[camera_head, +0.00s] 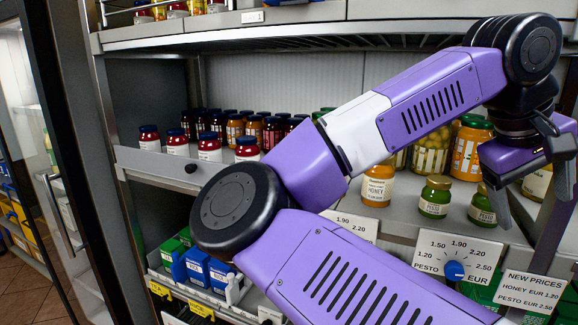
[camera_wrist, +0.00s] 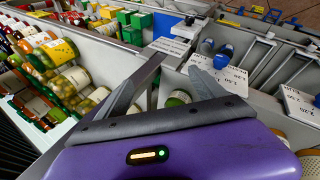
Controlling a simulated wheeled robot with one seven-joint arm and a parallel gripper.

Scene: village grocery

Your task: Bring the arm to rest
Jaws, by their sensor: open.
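My arm is purple and white. It reaches up across the right half of the head view and bends down at the wrist. My gripper (camera_head: 537,210) hangs at the right edge, in front of the shelf with jars. Its two grey fingers are apart, with nothing held between them. In the wrist view, the open fingers of my gripper (camera_wrist: 177,68) frame a jar with a pale green lid (camera_wrist: 177,98), which stands beyond them. I cannot tell how far the fingertips are from it. My arm hides much of the shelf's middle.
A honey jar (camera_head: 378,187) and two green pesto jars (camera_head: 435,197) (camera_head: 482,208) stand on the shelf near my gripper. A price dial card (camera_head: 455,262) and a new-prices card (camera_head: 530,291) are at the shelf front. Red jars (camera_head: 209,147) stand left; blue boxes (camera_head: 197,266) are below.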

